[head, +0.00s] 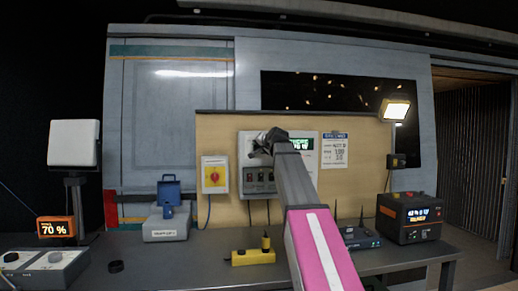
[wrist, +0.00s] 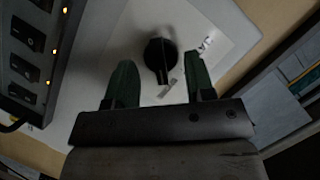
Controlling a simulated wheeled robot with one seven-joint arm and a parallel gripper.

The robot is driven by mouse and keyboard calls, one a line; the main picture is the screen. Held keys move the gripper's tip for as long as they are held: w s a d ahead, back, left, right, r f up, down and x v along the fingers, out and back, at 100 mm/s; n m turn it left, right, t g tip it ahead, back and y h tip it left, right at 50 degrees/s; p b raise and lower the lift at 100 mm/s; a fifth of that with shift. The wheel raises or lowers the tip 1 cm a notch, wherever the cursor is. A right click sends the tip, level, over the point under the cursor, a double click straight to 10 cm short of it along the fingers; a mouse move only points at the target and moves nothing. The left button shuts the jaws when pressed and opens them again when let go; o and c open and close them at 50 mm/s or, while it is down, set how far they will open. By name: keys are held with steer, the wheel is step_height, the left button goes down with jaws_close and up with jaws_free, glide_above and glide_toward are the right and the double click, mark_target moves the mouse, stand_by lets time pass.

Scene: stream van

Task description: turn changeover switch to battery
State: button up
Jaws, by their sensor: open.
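The changeover switch, a round black knob (wrist: 160,58) with a pointer bar, sits on a white plate (wrist: 110,40) in the wrist view. Its bar points down the picture, towards a small printed mark; another label is at its upper right, and neither can be read. My gripper (wrist: 158,72) is open, with one dark green finger left of the knob and one right of it, both apart from it as seen. In the head view my gripper (head: 264,140) is in front of the upper part of the pale panel (head: 243,150) and hides the knob.
Rocker switches with orange lights (wrist: 25,65) are close on the left in the wrist view. In the head view, a yellow box with a red rotary knob (head: 215,174) is left of the panel. A power unit (head: 408,217) stands right on the desk.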

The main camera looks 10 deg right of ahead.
steer(key=shift+w+a+f, duration=0.15)
steer(key=shift+w, duration=0.3)
steer(key=c, duration=0.6)
steer(key=shift+c, duration=0.2)
